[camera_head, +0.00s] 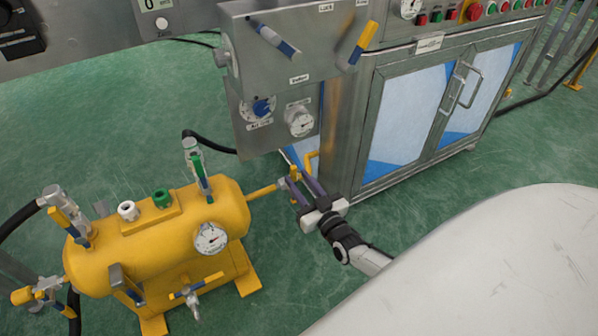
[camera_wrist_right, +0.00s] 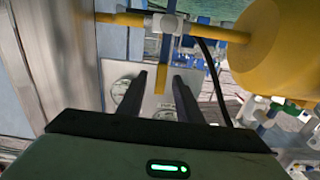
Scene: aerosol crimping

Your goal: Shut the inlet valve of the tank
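The yellow tank (camera_head: 155,245) stands on the floor at the lower left. A yellow pipe (camera_head: 262,191) leaves its right end and meets a small metal valve (camera_wrist_right: 166,23), which shows at the top centre of the right wrist view. A yellow lever (camera_wrist_right: 159,77) extends from this valve between my right gripper's fingers as seen there. My right gripper (camera_head: 300,186) is at this valve, fingers apart on either side of the lever; contact is not clear. In the head view the gripper partly hides the valve. No label on the valve is readable. My left gripper is not in view.
Other levered valves sit on the tank: one on top (camera_head: 199,172), one at the front (camera_head: 193,292), one at the left (camera_head: 40,291). A steel cabinet (camera_head: 335,140) stands close behind my right gripper. A pressure gauge (camera_head: 211,238) faces front.

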